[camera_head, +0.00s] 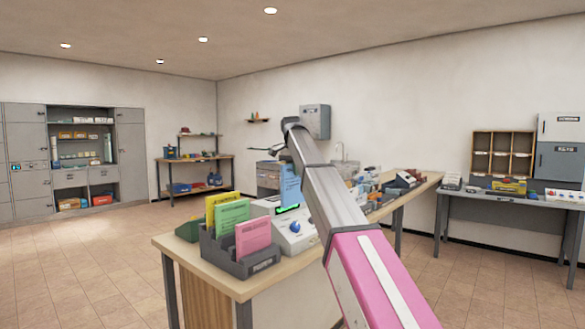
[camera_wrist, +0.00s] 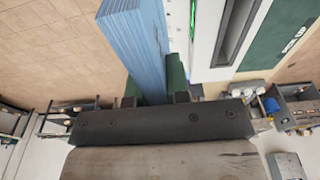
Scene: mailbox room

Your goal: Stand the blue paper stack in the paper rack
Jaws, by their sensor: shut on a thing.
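The blue paper stack (camera_head: 290,185) is upright above the table, to the right of the paper rack and apart from it. My gripper (camera_wrist: 155,97) is shut on the stack, which extends away from the fingers in the wrist view (camera_wrist: 140,45). In the head view my arm hides much of the gripper. The dark grey paper rack (camera_head: 238,264) stands at the table's near left corner. It holds a yellow stack (camera_head: 220,203), a green stack (camera_head: 232,219) and a pink stack (camera_head: 253,237), all upright.
A dark green object (camera_head: 188,230) is behind the rack. More items crowd the wooden table (camera_head: 205,280) farther right.

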